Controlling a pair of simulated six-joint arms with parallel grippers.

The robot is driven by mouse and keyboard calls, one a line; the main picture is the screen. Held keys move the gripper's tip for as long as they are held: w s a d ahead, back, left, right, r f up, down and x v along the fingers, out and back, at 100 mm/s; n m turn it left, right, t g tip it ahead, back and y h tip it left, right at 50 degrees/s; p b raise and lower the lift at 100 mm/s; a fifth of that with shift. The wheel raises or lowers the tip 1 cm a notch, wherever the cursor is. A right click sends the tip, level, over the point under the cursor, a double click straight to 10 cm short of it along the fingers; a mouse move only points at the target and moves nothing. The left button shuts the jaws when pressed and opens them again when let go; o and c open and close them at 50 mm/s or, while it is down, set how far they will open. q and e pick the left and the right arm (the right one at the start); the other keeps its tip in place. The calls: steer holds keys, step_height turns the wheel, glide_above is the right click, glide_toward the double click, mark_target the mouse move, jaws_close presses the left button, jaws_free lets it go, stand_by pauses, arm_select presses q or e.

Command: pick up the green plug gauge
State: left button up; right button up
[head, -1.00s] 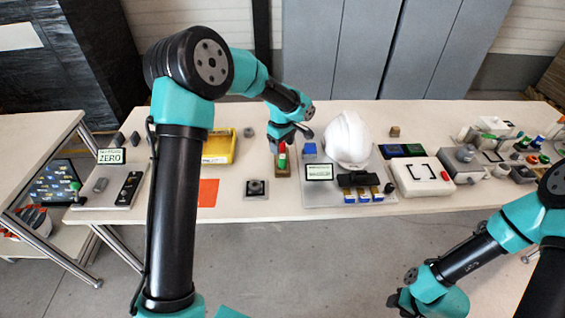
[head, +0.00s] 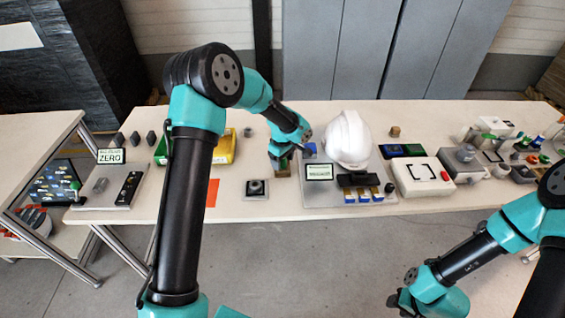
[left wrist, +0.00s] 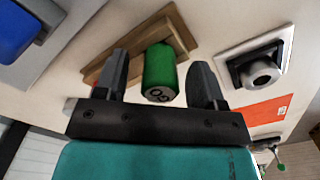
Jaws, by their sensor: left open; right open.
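The green plug gauge (left wrist: 160,66) is a green cylinder with a grey marked end. In the left wrist view it stands at a wooden block (left wrist: 185,36), between the two fingers of my left gripper. My left gripper (head: 283,163) is open, one finger on each side of the gauge, with gaps visible. In the head view the gripper hides the gauge, and only part of the wooden block (head: 284,173) shows below it. My right gripper (head: 397,303) is open and empty at the bottom of the head view, in front of the table and far from the gauge.
A black device on a pale base (head: 256,189) and an orange sheet (head: 212,193) lie left of the block. A yellow bin (head: 224,147) stands behind them. A white helmet shell (head: 348,140) and a grey fixture plate (head: 325,197) are close on the right.

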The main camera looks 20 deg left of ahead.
arm_select(q)
steer(key=shift+f, duration=0.55)
steer(key=c, duration=0.9)
